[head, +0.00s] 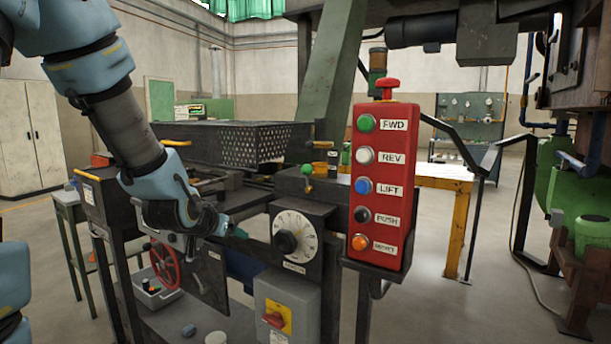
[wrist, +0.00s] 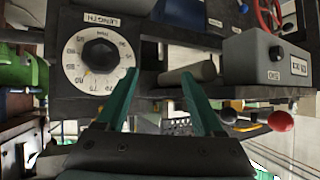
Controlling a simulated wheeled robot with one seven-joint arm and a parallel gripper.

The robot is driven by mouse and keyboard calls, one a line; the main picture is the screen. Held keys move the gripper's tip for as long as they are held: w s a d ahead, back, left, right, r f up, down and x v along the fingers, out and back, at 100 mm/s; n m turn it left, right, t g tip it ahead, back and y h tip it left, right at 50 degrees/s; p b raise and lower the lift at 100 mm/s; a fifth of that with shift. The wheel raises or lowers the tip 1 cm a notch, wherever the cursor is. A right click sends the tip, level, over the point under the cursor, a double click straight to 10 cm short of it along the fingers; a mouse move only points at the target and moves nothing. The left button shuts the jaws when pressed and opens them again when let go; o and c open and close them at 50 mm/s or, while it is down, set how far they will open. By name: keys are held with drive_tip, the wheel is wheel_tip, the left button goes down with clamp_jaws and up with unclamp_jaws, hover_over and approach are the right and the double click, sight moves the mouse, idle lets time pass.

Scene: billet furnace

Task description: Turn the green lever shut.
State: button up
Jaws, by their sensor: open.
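A small lever with a green ball knob (head: 307,170) stands upright on top of the dark machine, above the dial in the head view. Its short stem runs down to a small yellowish fitting. My gripper (head: 238,233) is lower and to the left of it, apart from it, beside the dial. In the wrist view my gripper (wrist: 163,88) shows two teal fingers spread apart with nothing held between them. I cannot make out the green lever in the wrist view.
The white dial (head: 294,237) is close to my gripper; it also shows in the wrist view (wrist: 74,67). A red button box (head: 383,185) stands right of the lever. A perforated dark guard (head: 255,146) lies behind. A red-ball lever (wrist: 281,121) shows in the wrist view.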

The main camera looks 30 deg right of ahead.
drive_tip(key=d+r+m+t+h, duration=0.15)
drive_tip(key=d+r+h, duration=0.3)
drive_tip(key=d, duration=0.45)
drive_tip(key=m+h, duration=0.2)
drive_tip(key=h, duration=0.1)
approach(305, 171)
drive_tip(key=shift+t, duration=0.45)
drive_tip(key=x, duration=0.5)
drive_tip(key=p+x, duration=0.1)
drive_tip(key=x, duration=0.4)
drive_tip(key=shift+s+f+p, duration=0.1)
drive_tip(key=shift+f+p, duration=0.15)
drive_tip(key=shift+p, duration=0.05)
clamp_jaws()
